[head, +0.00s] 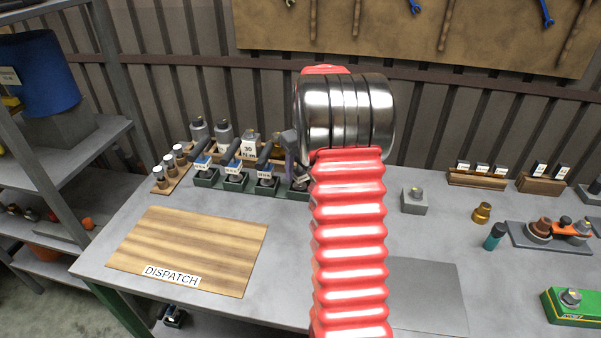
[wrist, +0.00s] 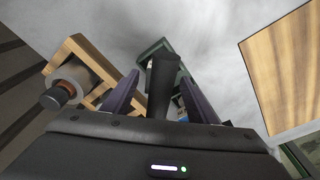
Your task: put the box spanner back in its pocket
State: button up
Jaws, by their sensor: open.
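Several black-handled box spanners, such as one near the row's left end (head: 205,155), stand tilted in a row of dark green pockets (head: 236,184) with white labels. My gripper (head: 291,150) is at the right end of that row, partly hidden by my arm. In the wrist view, my gripper (wrist: 160,80) is open, one dark finger on each side of a black spanner handle (wrist: 161,88). A green pocket edge (wrist: 152,46) shows beyond the handle. The lower end of this spanner is hidden, so I cannot tell how deep it sits.
The wooden DISPATCH board (head: 190,250) lies at the table's front left. A wooden rack of small bottles (head: 170,171) stands left of the pockets, and grey-capped bottles (head: 224,136) stand behind. A grey block (head: 414,201) is to the right. Bare table lies between the block and the brass part (head: 482,212).

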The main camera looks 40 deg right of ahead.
jog(key=r, duration=0.3)
jog(key=s+r, duration=0.1)
jog(key=r, duration=0.5)
jog(key=shift+s+r, duration=0.15)
jog(key=shift+r, duration=0.2)
jog(key=shift+a, duration=0.1)
jog(key=shift+a+r, duration=0.2)
jog(key=shift+a, duration=0.1)
jog(key=s+a+r+t, duration=0.1)
jog(key=s+a+r, duration=0.2)
jog(key=a, duration=0.4)
jog(key=s+a+r, duration=0.2)
jog(key=a, duration=0.6)
jog(key=s+a+r+t, duration=0.1)
jog(key=s+a+r, duration=0.2)
jog(key=a, duration=0.4)
jog(key=s+a+f+t, duration=0.1)
jog(key=s+a+f, duration=0.1)
jog(key=s+a, duration=0.5)
jog(key=s+a+f+n+t, duration=0.1)
jog(key=s+a+f, duration=0.2)
jog(key=s+a, duration=0.4)
jog(key=shift+s+a, duration=0.15)
jog(key=shift+s, duration=0.4)
